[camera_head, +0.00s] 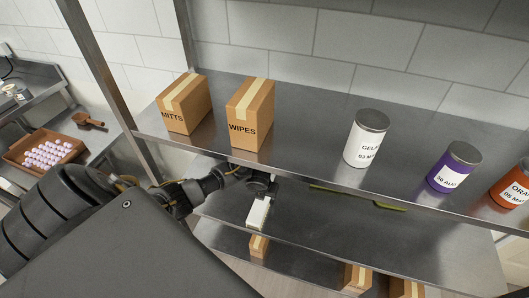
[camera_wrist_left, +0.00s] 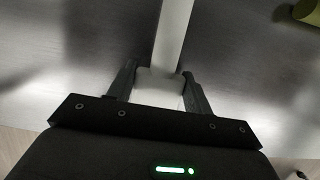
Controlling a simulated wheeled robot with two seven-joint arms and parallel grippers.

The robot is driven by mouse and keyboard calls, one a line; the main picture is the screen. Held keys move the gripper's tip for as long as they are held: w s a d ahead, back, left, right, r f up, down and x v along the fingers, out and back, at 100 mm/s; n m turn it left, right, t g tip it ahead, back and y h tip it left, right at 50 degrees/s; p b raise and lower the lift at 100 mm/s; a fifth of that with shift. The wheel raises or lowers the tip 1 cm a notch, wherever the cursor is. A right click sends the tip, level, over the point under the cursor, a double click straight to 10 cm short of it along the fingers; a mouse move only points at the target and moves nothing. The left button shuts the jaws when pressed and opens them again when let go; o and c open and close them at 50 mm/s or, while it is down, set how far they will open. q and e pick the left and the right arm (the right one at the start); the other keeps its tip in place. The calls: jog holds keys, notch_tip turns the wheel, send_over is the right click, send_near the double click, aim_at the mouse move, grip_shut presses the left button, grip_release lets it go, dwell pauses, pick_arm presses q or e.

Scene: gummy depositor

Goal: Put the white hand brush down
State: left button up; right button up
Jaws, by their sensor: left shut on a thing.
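The white hand brush (camera_head: 258,213) is in my left gripper (camera_head: 260,188), below the top shelf and over the middle metal shelf (camera_head: 340,235). In the left wrist view my left gripper (camera_wrist_left: 160,88) is shut on the brush (camera_wrist_left: 172,35), with a finger on each side of its pale handle. The brush points away from the gripper over the grey metal surface. I cannot tell whether it touches the shelf. My right gripper is not in view.
Above, the top shelf (camera_head: 300,140) holds a MITTS box (camera_head: 184,103), a WIPES box (camera_head: 251,115) and several tins. A yellow-green long tool (camera_head: 385,205) lies right of the brush. Cardboard boxes (camera_head: 357,277) stand lower down. A rack post is at left.

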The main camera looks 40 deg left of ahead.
pick_arm(q)
jog(key=shift+f, duration=0.15)
jog(key=o, duration=1.1)
jog(key=shift+r, duration=0.3)
jog(key=p+v, duration=0.2)
jog(key=v, duration=0.2)
jog(key=shift+r, duration=0.45)
send_near(254, 219)
jog(key=x, duration=0.5)
jog(key=shift+w+f, duration=0.1)
jog(key=shift+w, duration=0.2)
jog(key=shift+s+d, duration=0.1)
jog(key=shift+s, duration=0.2)
